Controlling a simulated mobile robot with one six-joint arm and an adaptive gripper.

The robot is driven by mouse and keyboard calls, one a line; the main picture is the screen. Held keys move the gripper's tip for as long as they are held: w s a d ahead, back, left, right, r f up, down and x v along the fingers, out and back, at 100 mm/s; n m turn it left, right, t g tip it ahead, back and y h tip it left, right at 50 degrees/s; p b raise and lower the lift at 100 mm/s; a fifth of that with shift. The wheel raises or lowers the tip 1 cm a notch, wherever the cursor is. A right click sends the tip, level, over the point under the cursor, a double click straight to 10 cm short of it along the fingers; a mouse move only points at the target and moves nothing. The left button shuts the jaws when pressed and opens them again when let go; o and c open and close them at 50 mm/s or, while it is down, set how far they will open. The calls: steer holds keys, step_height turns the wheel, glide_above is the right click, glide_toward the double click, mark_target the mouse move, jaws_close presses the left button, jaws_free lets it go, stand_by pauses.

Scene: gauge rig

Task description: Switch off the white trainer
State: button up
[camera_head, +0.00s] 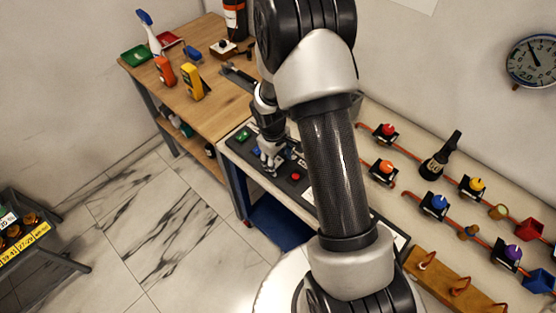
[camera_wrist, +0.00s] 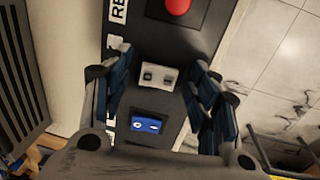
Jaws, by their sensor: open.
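The white trainer (camera_wrist: 157,77), a small white block with two dark parts on its face, sits on the dark panel (camera_wrist: 205,38) in the wrist view. It lies between the two fingers of my gripper (camera_wrist: 162,66). The fingers are spread on either side of it, with nothing held. I cannot tell how high they are above it or which way its switch is set. In the head view my gripper (camera_head: 269,162) is low over the panel (camera_head: 284,183), and I cannot make out the white trainer there.
A blue switch block (camera_wrist: 150,124) lies beside the white one, nearer the wrist. A red button (camera_wrist: 178,6) is beyond it. A green block (camera_head: 243,135) is at the panel's far end.

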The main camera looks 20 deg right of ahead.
steer(key=c, duration=1.1)
steer(key=shift+o, duration=0.2)
